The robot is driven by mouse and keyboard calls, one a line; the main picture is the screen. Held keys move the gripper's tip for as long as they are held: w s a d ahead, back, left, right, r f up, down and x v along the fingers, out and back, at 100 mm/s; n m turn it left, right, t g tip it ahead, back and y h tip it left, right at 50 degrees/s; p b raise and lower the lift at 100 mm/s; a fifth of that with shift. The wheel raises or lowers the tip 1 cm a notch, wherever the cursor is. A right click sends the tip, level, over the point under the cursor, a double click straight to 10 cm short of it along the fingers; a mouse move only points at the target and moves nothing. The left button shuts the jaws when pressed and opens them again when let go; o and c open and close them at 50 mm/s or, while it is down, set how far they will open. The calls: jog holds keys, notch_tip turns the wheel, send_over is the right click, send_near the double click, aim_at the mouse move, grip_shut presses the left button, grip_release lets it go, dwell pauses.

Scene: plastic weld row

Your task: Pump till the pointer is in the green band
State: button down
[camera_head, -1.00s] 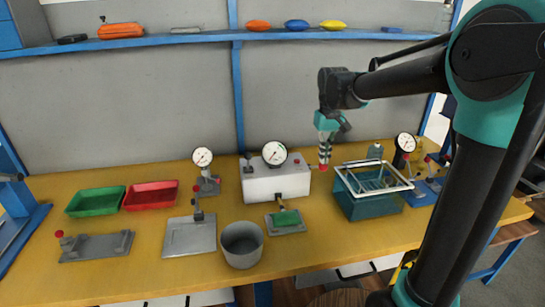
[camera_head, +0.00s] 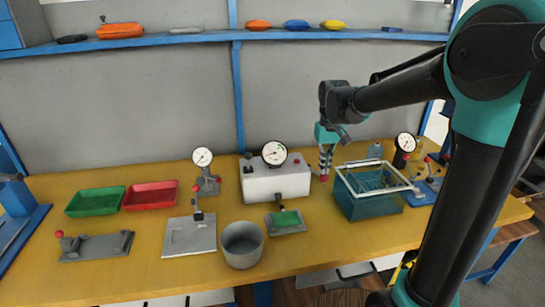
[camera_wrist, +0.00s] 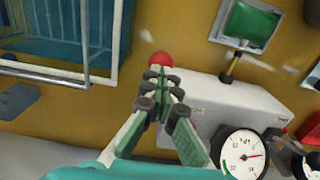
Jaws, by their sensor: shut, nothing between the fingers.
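The white pump box (camera_head: 275,180) stands at the back middle of the bench, with a round dial gauge (camera_head: 274,153) on top. The gauge (camera_wrist: 240,157) is at the lower right of the wrist view. Its pointer reaches right, and a small green mark shows on the dial's left side, apart from the pointer. A red ball knob (camera_wrist: 161,59) sits beside the box's right end; it also shows in the head view (camera_head: 323,178). My gripper (camera_head: 325,168) is shut and empty, pointing down right over the knob. In the wrist view its fingertips (camera_wrist: 158,75) appear at the knob; contact is hard to confirm.
A teal tank with a white frame (camera_head: 410,187) stands close to the right. A green-topped plate (camera_head: 286,219) and a grey pot (camera_head: 242,245) are in front. Other gauges (camera_head: 202,157) (camera_head: 406,142) stand either side. Green (camera_head: 95,213) and red trays (camera_head: 150,207) lie left.

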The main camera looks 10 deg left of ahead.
jog(key=shift+s+d+f, duration=0.1)
jog(key=shift+s+f, duration=0.1)
jog(key=shift+f, duration=0.25)
jog(key=shift+s+d+f, duration=0.1)
jog(key=shift+s+f, duration=0.1)
jog(key=shift+f, duration=0.45)
notch_tip(320, 180, up, 10)
jog(key=w+a, duration=0.1)
jog(key=w, duration=0.1)
jog(key=shift+w+r, duration=0.15)
jog(key=shift+w, duration=0.15)
dwell(0.6)
